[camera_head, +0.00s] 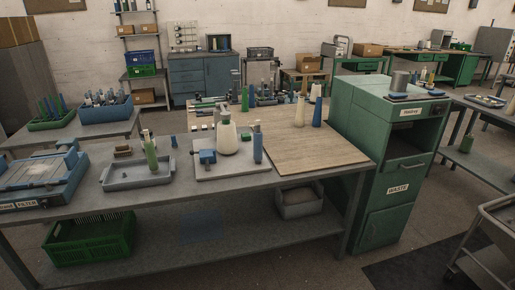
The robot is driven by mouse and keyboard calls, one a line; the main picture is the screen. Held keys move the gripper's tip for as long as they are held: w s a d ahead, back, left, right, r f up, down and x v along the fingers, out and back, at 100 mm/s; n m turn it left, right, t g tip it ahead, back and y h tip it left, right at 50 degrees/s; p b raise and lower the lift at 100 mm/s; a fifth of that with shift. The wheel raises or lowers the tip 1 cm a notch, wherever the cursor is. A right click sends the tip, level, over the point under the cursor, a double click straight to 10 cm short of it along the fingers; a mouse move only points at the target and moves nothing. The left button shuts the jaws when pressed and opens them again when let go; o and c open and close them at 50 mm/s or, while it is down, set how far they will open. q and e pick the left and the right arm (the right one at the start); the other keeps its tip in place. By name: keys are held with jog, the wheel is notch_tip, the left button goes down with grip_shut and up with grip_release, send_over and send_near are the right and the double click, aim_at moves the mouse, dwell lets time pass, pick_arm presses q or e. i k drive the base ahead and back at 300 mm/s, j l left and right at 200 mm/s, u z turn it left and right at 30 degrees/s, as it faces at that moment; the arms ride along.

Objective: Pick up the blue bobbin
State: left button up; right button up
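Several blue items could be the bobbin, and I cannot tell for sure which one it is. A slim blue bobbin (258,148) stands upright on the right side of a light board (232,169) on the near table. A larger blue cone (317,112) stands upright on the wooden board to the right. A small blue piece (173,141) stands between the grey tray and the light board. Neither of my grippers is in view.
A white cone (227,137) and a blue clamp-like device (207,157) are on the light board. A grey tray (137,184) holds a green bobbin (151,157). The wooden board (335,151) is mostly clear in front. A green cabinet (385,170) adjoins the table's right end.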

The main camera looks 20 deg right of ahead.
aim_at(258, 134)
jog(key=i+l, duration=0.15)
jog(key=i, duration=0.2)
jog(key=i+l, duration=0.15)
jog(key=i, duration=0.25)
jog(key=i+l, duration=0.15)
jog(key=i, duration=0.2)
